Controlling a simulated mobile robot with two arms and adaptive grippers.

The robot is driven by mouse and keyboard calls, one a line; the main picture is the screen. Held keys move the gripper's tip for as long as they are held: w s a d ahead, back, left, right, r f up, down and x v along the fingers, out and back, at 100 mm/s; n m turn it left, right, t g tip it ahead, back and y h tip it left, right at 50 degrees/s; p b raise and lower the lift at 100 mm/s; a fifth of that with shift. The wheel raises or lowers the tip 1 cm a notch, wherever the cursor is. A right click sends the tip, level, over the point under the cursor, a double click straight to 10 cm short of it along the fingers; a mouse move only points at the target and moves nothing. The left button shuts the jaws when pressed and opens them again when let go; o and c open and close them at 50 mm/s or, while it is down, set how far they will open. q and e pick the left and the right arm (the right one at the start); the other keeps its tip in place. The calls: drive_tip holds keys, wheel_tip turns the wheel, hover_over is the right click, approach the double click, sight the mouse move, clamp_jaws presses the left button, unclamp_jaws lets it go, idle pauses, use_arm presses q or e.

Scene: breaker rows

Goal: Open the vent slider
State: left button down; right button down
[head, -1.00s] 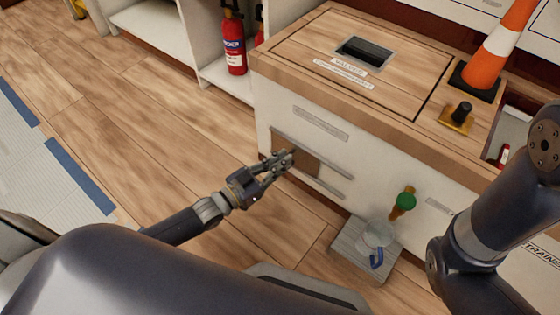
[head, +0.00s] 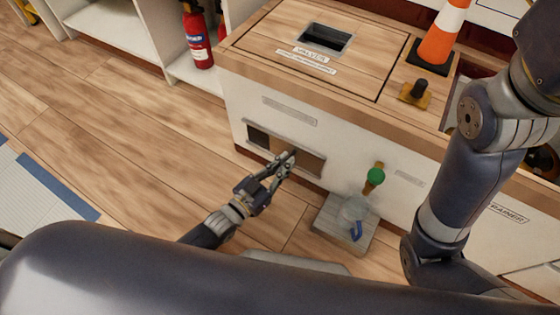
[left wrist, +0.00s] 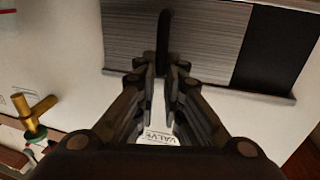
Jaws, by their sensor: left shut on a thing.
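The vent slider (head: 312,164) is a flat panel between two rails on the white front of the wood-topped cabinet. A dark opening (head: 258,138) shows at the left end of the rails, with the panel to its right. In the left wrist view the slider (left wrist: 205,42) looks brushed grey, with the dark opening (left wrist: 275,50) on its right. My left gripper (head: 285,160) is shut on the slider's thin dark handle (left wrist: 163,35), which stands between its fingertips. My right arm shows at the right, but its gripper is not in view.
A green-knobbed valve (head: 376,176) sticks out right of the vent, above a grey plate (head: 330,222) with a clear container and blue hook. An orange cone (head: 440,40) and a black knob (head: 418,90) stand on the cabinet. A fire extinguisher (head: 198,40) stands behind.

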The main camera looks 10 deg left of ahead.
use_arm(q)
drive_tip(key=c, duration=1.7)
unclamp_jaws()
drive_tip(key=shift+f, duration=0.1)
drive_tip(key=v, duration=1.2)
